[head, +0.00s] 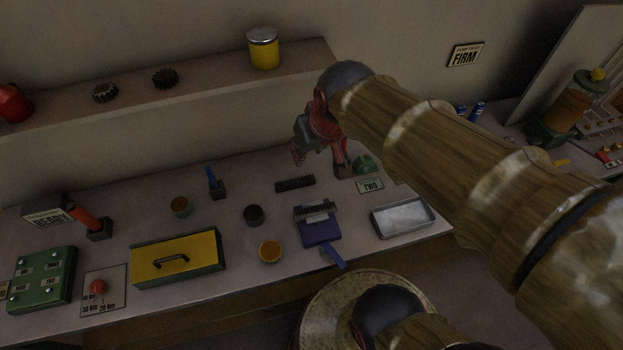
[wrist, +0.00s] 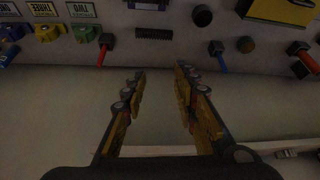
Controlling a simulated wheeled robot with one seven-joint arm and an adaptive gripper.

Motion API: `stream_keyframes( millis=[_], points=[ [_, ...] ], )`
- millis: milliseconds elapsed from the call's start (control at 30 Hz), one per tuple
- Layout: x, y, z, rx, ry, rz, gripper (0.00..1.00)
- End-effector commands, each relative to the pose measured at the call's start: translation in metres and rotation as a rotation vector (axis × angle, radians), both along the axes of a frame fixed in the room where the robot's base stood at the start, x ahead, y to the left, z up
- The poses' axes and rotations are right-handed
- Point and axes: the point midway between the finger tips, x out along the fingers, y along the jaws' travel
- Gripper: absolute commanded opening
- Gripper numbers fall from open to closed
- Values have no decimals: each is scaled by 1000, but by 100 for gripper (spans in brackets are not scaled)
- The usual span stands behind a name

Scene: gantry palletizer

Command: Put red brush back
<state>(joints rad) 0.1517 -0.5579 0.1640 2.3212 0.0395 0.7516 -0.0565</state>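My gripper (wrist: 160,72) is open in the wrist view, with nothing between its fingers. In the head view my gripper (head: 318,145) hangs above the back of the bench. A red-handled piece with a dark block end (wrist: 104,42) lies ahead of and left of the fingers in the wrist view, apart from them. It sits near the green knob (wrist: 84,33); in the head view my gripper partly covers that area. Another orange-red handle (head: 84,218) leans in a dark block at the bench's left. I cannot tell for certain which is the red brush.
A blue handle in a dark block (head: 214,183), a dark bristled strip (head: 295,183), a blue stand (head: 320,232), a metal tray (head: 402,219) and a yellow-lidded box (head: 178,257) crowd the bench. A shelf (head: 210,81) with a yellow can (head: 263,48) runs above.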

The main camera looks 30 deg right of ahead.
Motion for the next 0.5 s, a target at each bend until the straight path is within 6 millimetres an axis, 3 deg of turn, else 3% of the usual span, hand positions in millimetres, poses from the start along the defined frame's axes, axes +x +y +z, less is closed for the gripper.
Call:
stream_keyframes(
  millis=[100,200,333,500],
  points=[
    [-42,28,15,-8,-20,62,29],
    [-67,39,18,-11,-25,93,29],
    [-84,46,19,-14,-28,112,29],
    [-88,47,19,-14,-26,115,29]
  ],
)
